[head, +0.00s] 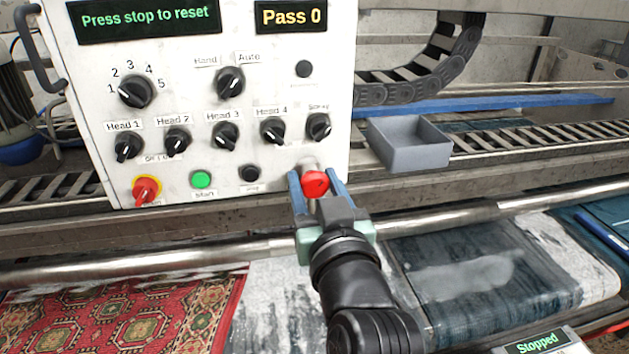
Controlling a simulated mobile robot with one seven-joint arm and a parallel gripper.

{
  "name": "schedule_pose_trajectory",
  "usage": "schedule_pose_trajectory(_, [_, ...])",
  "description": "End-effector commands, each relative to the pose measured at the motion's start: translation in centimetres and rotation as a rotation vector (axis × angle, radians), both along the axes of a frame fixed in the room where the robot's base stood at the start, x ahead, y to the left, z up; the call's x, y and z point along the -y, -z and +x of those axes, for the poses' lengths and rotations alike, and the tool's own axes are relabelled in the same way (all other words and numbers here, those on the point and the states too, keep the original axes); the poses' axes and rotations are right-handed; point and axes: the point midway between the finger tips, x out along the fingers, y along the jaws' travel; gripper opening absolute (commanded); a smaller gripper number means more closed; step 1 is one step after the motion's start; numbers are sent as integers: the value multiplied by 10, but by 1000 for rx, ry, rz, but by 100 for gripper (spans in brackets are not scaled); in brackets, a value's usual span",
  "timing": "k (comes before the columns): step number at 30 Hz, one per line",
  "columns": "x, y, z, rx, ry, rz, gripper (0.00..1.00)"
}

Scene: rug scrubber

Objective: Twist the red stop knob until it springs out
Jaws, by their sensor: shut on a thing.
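The red stop knob (316,185) is at the lower right of the white control panel (270,112), on a pale metal stem. My gripper (315,182) has its two blue fingers on the left and right sides of the knob and is shut on it. The fingers hide the knob's sides, and I cannot tell whether the knob is pressed in or out. The panel's left display (148,18) reads "Press stop to reset" and its right display (291,17) reads "Pass 0".
The green start button (201,180), a black button (250,174) and a red-and-yellow switch (146,189) sit left of the knob. Black dials fill the panel above. A grey tray (409,143) is at the right. A metal roller (150,266) and rugs lie below.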

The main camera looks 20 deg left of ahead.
Motion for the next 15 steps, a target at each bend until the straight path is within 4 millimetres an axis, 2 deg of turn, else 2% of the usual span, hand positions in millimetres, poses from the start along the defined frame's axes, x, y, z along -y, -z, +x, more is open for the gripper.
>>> schedule_pose_trajectory(10, [0, 1, 0, -4, 0, 0, 0])
schedule_pose_trajectory(11, [0, 1, 0, -4, 0, 0, 56])
schedule_pose_trajectory(15, [0, 1, 0, -3, 0, 1, 81])
